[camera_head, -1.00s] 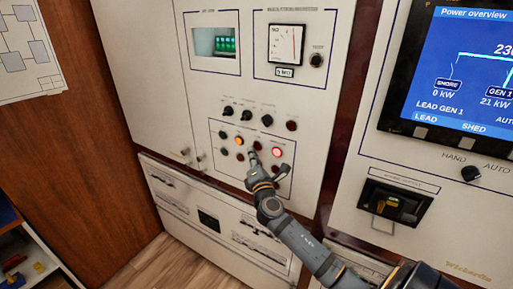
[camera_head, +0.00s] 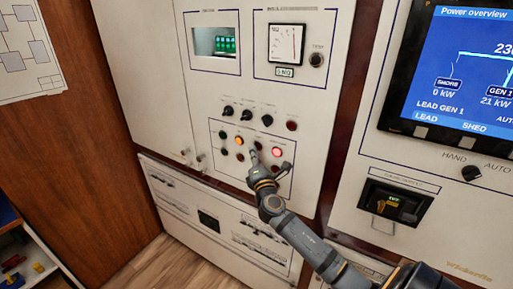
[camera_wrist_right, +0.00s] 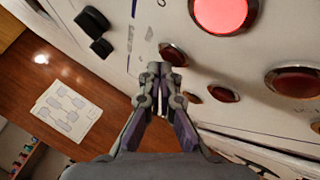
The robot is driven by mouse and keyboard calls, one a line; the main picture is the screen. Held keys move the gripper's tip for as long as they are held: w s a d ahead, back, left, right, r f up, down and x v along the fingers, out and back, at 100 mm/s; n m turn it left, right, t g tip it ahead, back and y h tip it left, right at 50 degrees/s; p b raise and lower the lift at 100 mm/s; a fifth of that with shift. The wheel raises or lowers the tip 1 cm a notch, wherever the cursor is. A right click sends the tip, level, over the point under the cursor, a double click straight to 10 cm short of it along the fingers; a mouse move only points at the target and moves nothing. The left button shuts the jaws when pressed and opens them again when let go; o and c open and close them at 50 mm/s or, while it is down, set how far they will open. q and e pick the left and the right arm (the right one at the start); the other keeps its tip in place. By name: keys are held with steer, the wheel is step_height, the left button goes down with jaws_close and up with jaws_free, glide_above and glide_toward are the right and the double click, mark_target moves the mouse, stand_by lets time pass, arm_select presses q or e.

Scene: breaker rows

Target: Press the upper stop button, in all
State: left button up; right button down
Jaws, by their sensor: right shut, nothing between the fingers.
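The lower box of the white panel holds two rows of small round buttons and lamps. In the right wrist view the closed fingertips (camera_wrist_right: 158,70) point at a dark red button (camera_wrist_right: 173,54), with the lit red one (camera_wrist_right: 222,12) beyond. I cannot read the labels or tell whether the tips touch. My left gripper is not in view.
A row of black rotary knobs (camera_head: 247,115) sits above the box. An analog meter (camera_head: 286,43) and a green-lit display (camera_head: 215,42) are higher up. A screen (camera_head: 460,65) and a key switch unit (camera_head: 396,203) stand on the right panel.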

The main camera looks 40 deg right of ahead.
steer(key=shift+w+d, duration=0.15)
steer(key=shift+d, duration=0.2)
stand_by(0.3)
steer(key=shift+a, duration=0.15)
steer(key=shift+s+a, duration=0.35)
steer(key=shift+a, duration=0.3)
steer(key=shift+s+a, duration=0.3)
steer(key=shift+a, duration=0.45)
steer(key=shift+s+a, duration=0.35)
steer(key=shift+a, duration=0.45)
steer(key=shift+s+a, duration=0.3)
steer(key=shift+a, duration=0.45)
steer(key=shift+f, duration=0.15)
